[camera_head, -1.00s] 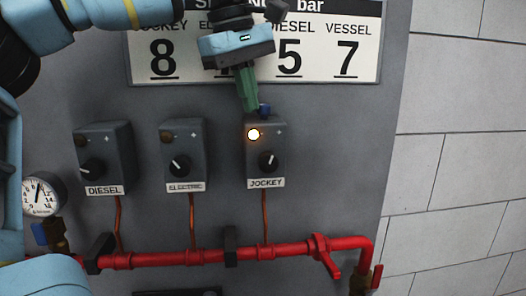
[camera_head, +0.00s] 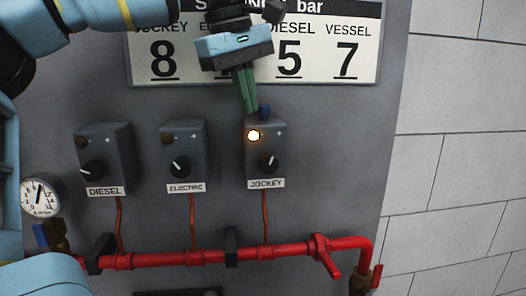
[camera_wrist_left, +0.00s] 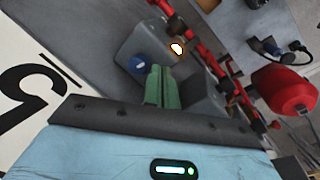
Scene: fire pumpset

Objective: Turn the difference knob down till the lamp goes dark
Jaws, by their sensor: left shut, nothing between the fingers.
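The jockey switch box (camera_head: 280,152) is the rightmost of three grey boxes on the panel. Its lamp (camera_head: 253,135) glows orange-white, and it also shows lit in the left wrist view (camera_wrist_left: 177,48). A small blue knob (camera_head: 265,112) sits on top of this box; in the left wrist view the blue knob (camera_wrist_left: 137,63) shows a white slot mark. The black pointer knob (camera_head: 268,161) is on the box's front. My left gripper (camera_head: 251,111) is shut, its green fingers empty, tips just left of the blue knob. I cannot tell if they touch it. My right gripper is not in view.
Diesel (camera_head: 108,155) and electric (camera_head: 187,150) boxes stand to the left, lamps dark. A pressure board (camera_head: 330,68) is behind my gripper. A red pipe (camera_head: 190,257) runs below, and a gauge (camera_head: 40,196) is at the left.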

